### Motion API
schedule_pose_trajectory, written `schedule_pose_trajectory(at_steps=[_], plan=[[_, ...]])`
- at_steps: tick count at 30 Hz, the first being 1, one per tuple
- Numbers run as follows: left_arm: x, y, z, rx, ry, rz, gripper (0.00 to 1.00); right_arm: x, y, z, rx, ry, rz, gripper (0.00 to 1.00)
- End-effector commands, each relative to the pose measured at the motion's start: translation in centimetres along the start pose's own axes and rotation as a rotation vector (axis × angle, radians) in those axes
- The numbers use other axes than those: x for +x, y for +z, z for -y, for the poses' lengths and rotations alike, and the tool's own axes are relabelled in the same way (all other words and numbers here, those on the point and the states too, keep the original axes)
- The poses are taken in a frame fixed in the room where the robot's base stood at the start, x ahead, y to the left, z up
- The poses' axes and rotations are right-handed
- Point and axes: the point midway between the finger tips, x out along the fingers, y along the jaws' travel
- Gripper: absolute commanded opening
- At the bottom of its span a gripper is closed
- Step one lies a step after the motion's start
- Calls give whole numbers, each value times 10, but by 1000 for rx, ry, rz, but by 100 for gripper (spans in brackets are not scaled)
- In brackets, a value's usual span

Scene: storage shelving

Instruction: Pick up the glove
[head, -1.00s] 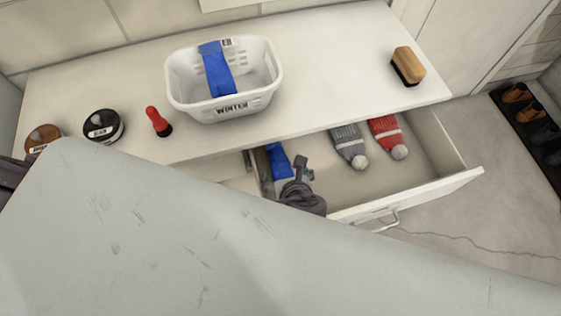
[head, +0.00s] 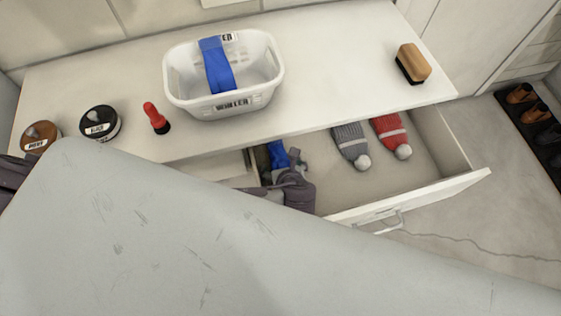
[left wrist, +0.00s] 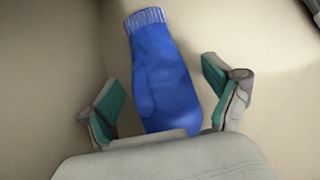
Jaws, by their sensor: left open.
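A blue glove (head: 278,153) lies in the open drawer, at its left end, partly hidden by my left gripper (head: 295,165) in the head view. In the left wrist view the blue glove (left wrist: 163,75) lies with its ribbed cuff at the top. My left gripper (left wrist: 168,98) is open there, with one teal-padded finger on each side of the glove's lower part. I cannot tell whether the fingers touch it. My right gripper is not in view.
The open drawer (head: 440,190) also holds a grey hat (head: 349,143) and a red hat (head: 390,133). On the cabinet top stand a brush (head: 412,64), a red-handled item (head: 155,117) and two round tins (head: 100,123). The cabinet top overhangs the drawer's back.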

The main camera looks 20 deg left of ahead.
Motion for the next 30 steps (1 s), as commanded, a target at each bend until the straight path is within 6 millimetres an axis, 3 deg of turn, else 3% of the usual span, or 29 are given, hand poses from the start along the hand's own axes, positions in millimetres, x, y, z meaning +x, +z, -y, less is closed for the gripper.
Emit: schedule_pose_trajectory(at_steps=[2, 13, 23, 30], plan=[[0, 0, 0, 0, 0, 0, 84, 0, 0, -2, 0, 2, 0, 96], [0, 0, 0, 0, 0, 0, 24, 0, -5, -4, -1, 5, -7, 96], [-3, 3, 2, -1, -1, 1, 24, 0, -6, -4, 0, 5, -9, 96], [-21, 22, 5, -3, -3, 1, 24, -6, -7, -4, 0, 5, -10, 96]])
